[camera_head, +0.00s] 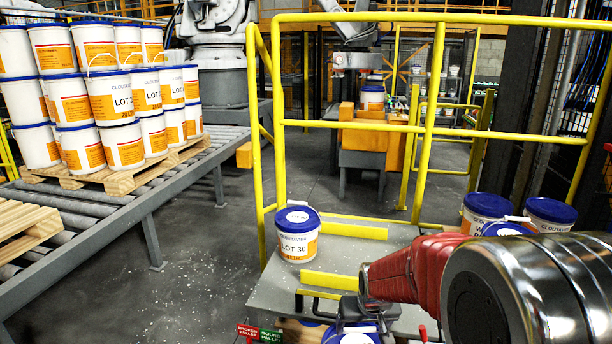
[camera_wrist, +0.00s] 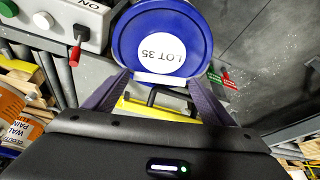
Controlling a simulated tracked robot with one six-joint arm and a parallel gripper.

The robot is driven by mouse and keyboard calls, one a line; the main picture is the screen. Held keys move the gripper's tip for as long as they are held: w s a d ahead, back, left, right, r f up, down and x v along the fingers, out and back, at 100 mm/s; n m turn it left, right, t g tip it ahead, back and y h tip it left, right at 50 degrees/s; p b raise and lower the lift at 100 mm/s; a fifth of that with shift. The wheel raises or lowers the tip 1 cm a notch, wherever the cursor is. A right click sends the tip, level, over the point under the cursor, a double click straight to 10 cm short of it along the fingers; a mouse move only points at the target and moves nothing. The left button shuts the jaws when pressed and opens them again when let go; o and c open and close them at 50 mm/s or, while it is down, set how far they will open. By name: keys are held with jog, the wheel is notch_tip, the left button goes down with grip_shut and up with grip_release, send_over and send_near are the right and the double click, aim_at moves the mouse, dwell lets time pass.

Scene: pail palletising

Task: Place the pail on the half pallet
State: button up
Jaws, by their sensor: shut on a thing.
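In the wrist view my gripper (camera_wrist: 157,92) is shut on a pail with a blue lid (camera_wrist: 165,20) marked LOT 35. In the head view my gripper (camera_head: 358,312) is at the bottom centre, with part of this pail's lid (camera_head: 350,338) below it. The pail's body and what is under it are hidden. A wooden pallet (camera_head: 25,226) is cut off at the left edge on the roller conveyor. Another wooden pallet (camera_head: 125,180) behind it bears stacked white pails. I cannot tell which is the half pallet.
A pail marked LOT 30 (camera_head: 298,248) stands on a grey platform (camera_head: 385,245) with yellow strips. Yellow railings (camera_head: 350,124) rise behind it. More pails (camera_head: 485,208) stand at right. Red and green pallet signs (camera_head: 258,333) are close left of my gripper. Floor between conveyor and platform is clear.

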jog(key=shift+w+d+r, duration=0.1)
jog(key=shift+r, duration=0.05)
jog(key=d, duration=0.6)
jog(key=shift+d, duration=0.4)
jog(key=shift+a, duration=0.15)
